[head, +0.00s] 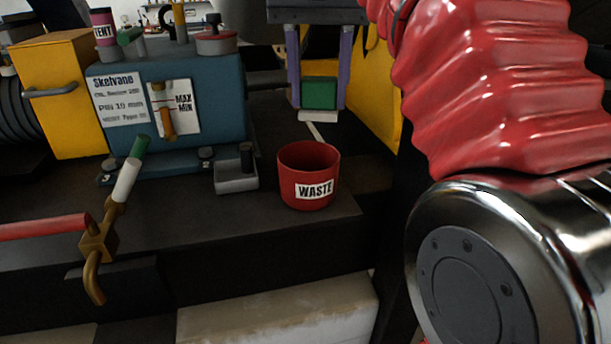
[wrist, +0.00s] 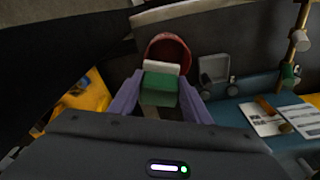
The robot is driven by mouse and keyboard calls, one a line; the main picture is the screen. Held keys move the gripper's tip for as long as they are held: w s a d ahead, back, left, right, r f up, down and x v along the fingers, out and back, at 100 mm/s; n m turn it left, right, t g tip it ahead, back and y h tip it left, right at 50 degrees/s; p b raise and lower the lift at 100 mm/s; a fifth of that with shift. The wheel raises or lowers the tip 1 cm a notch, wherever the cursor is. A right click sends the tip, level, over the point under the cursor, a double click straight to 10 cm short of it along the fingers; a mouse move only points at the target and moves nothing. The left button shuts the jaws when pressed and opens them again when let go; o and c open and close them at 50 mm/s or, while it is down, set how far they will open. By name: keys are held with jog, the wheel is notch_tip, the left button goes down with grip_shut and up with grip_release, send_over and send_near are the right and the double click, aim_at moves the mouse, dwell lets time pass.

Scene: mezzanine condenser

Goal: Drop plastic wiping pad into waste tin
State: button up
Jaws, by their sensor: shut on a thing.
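The red waste tin (head: 306,199) with a white WASTE label stands upright on the dark bench, near its front right corner. My gripper (head: 318,99) hangs fingers-down behind and above it in the head view, its purple fingers shut on the wiping pad (head: 319,94), a green block with a white lower edge. In the wrist view the pad (wrist: 159,88) sits between the fingers (wrist: 161,96) and covers the near part of the tin (wrist: 169,47). The pad is outside the tin. The tin's inside bottom is not clearly visible.
A blue unit (head: 215,100) with labels stands left of the tin, with a small grey tray (head: 237,181) between them. A brass valve (head: 100,240) with a red handle juts out front left. A yellow panel (head: 375,95) stands behind right.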

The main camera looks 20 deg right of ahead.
aim_at(319, 110)
jog(key=shift+f, duration=2.25)
jog(key=o, duration=1.4)
jog(key=shift+r, duration=0.1)
jog(key=shift+s+a+r, duration=0.1)
jog(key=shift+s+r, duration=0.1)
jog(key=shift+r, duration=1)
jog(key=shift+s+r, duration=0.15)
jog(key=shift+r, duration=1)
jog(key=shift+s+a+r, duration=0.1)
jog(key=shift+s+r, duration=0.1)
jog(key=shift+r, duration=1)
